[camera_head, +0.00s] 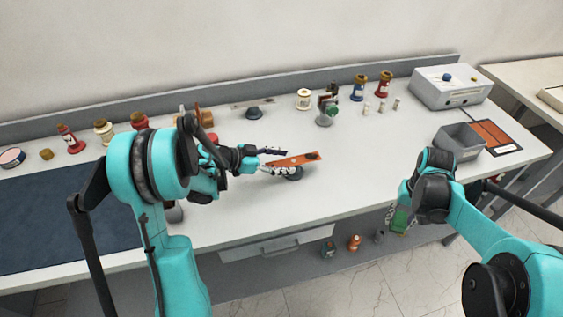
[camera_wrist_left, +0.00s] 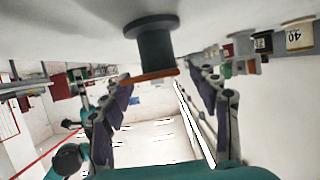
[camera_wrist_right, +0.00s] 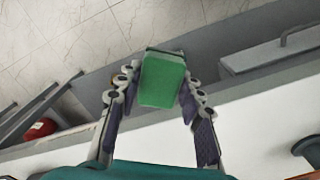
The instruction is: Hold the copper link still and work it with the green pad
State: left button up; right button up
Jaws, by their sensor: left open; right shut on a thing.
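The copper link (camera_head: 298,159) is a flat orange bar on a dark round stand (camera_head: 293,174) in the middle of the bench. My left gripper (camera_head: 272,164) is open at the link's left part. In the left wrist view the link (camera_wrist_left: 148,77) shows edge-on under the spool-shaped stand (camera_wrist_left: 157,46), between the spread fingers (camera_wrist_left: 165,90); I cannot tell whether they touch it. My right gripper (camera_wrist_right: 152,92) is shut on the green pad (camera_wrist_right: 163,80). In the head view the pad (camera_head: 399,219) hangs low beyond the bench's front edge, with the right fingers partly hidden.
Several small bottles and spools line the back. A blue mat (camera_head: 60,225) covers the left. The bench right of the link is clear.

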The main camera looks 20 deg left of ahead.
aim_at(291, 161)
pick_arm(q)
jog(key=shift+b+x, duration=0.3)
jog(key=shift+x, duration=1.7)
jog(key=shift+r, duration=0.1)
grip_shut()
